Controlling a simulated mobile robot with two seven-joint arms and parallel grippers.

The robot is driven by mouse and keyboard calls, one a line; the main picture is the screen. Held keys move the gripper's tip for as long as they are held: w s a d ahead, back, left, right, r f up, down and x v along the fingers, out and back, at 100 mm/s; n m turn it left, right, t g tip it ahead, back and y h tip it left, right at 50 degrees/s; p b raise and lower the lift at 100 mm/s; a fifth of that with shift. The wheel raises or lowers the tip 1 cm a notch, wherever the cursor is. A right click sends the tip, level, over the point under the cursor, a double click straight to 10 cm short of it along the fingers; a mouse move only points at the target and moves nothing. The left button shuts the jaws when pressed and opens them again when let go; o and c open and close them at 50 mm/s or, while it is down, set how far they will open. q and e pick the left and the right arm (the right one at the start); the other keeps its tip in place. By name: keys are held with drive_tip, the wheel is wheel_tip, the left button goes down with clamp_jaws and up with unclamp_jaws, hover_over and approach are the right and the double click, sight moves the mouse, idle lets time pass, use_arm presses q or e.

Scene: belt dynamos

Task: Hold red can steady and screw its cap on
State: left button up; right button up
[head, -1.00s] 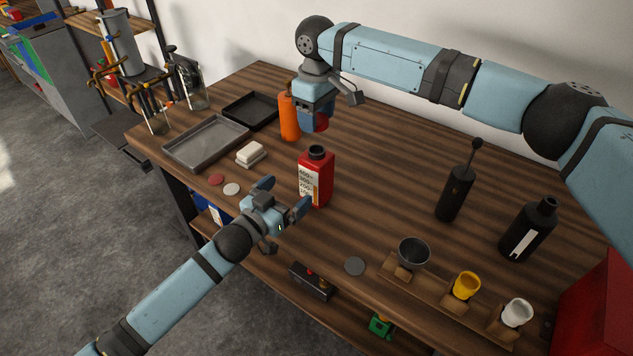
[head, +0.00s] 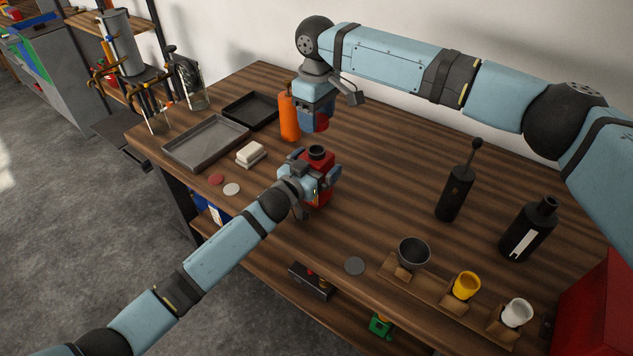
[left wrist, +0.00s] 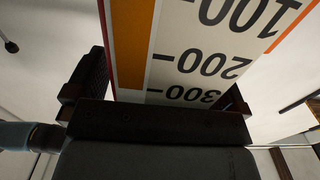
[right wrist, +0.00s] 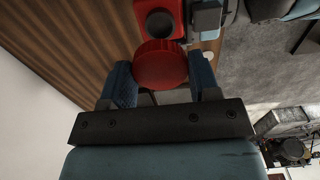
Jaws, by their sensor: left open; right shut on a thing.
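The red can (head: 318,193) stands upright on the table, its dark open neck (head: 317,152) uncovered. My left gripper (head: 321,180) is open around the can's body, one finger on each side. In the left wrist view the can's label (left wrist: 210,50) with its scale fills the space between the fingers; contact cannot be told. My right gripper (head: 316,118) is shut on the red cap (right wrist: 160,65), holding it in the air above and behind the can. In the right wrist view the can's neck (right wrist: 160,23) lies just beyond the cap, apart from it.
Black bottles (head: 528,230) and a rack of cups (head: 430,284) stand at right.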

sight(316, 150)
use_arm(q)
drive_tip(key=shift+c, duration=0.2)
drive_tip(key=c, duration=1.3)
drive_tip(key=shift+c, duration=0.2)
use_arm(e)
drive_tip(key=shift+f, duration=2.5)
drive_tip(key=shift+f, duration=0.9)
drive_tip(key=shift+f, duration=0.55)
